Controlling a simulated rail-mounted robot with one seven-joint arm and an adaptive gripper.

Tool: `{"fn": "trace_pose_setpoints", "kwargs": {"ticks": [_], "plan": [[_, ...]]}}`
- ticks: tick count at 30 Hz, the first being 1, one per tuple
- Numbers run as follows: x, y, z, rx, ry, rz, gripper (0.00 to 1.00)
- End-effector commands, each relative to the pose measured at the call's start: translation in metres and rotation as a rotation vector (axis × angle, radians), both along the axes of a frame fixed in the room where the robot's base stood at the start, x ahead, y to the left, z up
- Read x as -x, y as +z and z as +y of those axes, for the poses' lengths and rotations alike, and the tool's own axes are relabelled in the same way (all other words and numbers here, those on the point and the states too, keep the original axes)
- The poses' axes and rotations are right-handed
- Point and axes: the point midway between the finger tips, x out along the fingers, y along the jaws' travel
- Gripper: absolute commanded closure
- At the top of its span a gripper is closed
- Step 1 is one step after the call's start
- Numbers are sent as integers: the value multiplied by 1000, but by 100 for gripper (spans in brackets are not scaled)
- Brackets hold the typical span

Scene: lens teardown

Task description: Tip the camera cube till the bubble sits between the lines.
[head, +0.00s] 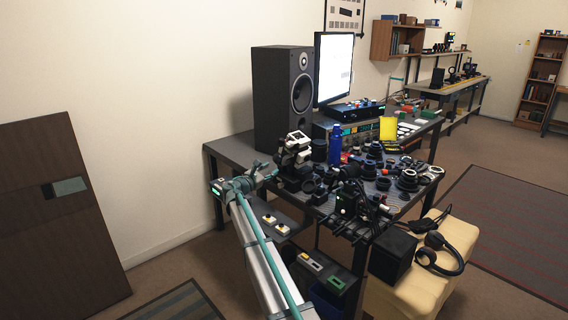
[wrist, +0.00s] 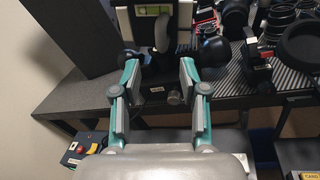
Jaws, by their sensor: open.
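A white-framed device (wrist: 182,14) with a yellow-green vial (wrist: 152,10) and a grey lever shows at the top of the wrist view, cut off by the picture edge. It looks like the camera cube, but I cannot be sure. The bubble and its lines are too small to read. In the head view a white and black device (head: 298,137) stands at the near left of the bench, apparently the same one. My gripper (wrist: 158,72) is open, its two teal and grey fingers apart just below the device. It also shows left of the device in the head view (head: 270,172).
A tall speaker (head: 281,95) and a monitor (head: 334,68) stand behind. Lenses, rings and a blue bottle (head: 335,146) crowd the bench to the right. A lower shelf (head: 290,212) carries button boxes. A black box (head: 392,254) and headphones (head: 440,255) lie on a cream seat.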

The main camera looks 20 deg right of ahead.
Motion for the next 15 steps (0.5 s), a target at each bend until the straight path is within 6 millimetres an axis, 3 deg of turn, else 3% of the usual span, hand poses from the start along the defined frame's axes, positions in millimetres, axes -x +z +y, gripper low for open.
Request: {"fn": "trace_pose_setpoints", "kwargs": {"ticks": [8,15], "plan": [[-11,-1,-15,6,-2,13,57],[-34,0,-47,5,-3,12,57]]}}
